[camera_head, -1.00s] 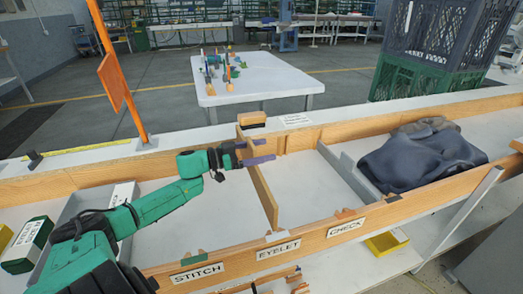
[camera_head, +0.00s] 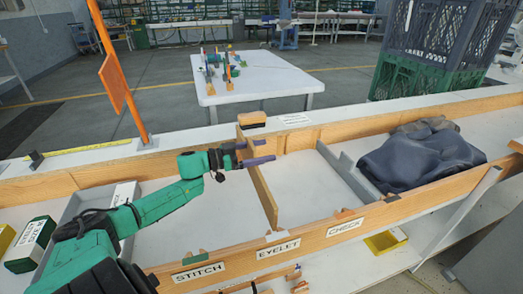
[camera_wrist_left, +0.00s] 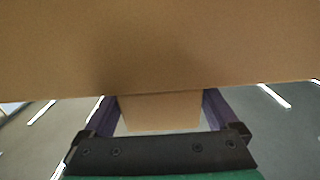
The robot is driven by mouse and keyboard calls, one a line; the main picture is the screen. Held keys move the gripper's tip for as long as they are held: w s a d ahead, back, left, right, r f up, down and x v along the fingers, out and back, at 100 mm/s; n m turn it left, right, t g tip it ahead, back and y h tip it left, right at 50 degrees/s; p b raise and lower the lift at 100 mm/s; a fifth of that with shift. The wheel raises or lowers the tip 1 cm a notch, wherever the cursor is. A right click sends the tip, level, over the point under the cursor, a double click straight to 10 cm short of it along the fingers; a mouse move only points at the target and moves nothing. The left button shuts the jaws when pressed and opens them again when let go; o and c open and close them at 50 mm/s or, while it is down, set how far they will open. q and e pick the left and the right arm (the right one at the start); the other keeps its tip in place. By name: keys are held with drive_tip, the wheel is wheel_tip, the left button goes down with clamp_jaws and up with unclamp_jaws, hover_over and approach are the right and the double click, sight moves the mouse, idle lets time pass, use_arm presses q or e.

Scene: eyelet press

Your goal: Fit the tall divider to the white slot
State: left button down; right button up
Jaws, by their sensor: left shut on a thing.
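The tall divider (camera_head: 263,190) is a light wooden board standing across the long wooden tray, between the back and front rails. My left gripper (camera_head: 255,152) has purple fingers shut on its upper part near the back rail. In the left wrist view the board (camera_wrist_left: 160,50) fills the top, and wood shows between the fingers (camera_wrist_left: 160,110). A white tab (camera_head: 275,237) marks the front rail above the EYELET label, close to the divider's near end. Whether the divider's lower edge sits in a slot is hidden. My right gripper is out of view.
A grey divider (camera_head: 345,172) stands to the right, with a dark cloth bundle (camera_head: 422,157) beyond it. A green tab (camera_head: 203,254) and an orange tab (camera_head: 345,213) mark the front rail. An orange post (camera_head: 122,75) rises behind the tray. The tray floor beside the divider is bare.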

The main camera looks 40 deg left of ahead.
use_arm(q)
drive_tip(key=shift+f, duration=0.35)
idle(0.7)
drive_tip(key=shift+p, duration=0.3)
idle(0.3)
idle(0.4)
drive_tip(key=shift+p, duration=0.35)
wheel_tip(320, 180, down, 9)
drive_tip(key=b, duration=0.6)
drive_tip(key=shift+f, duration=0.15)
idle(3.7)
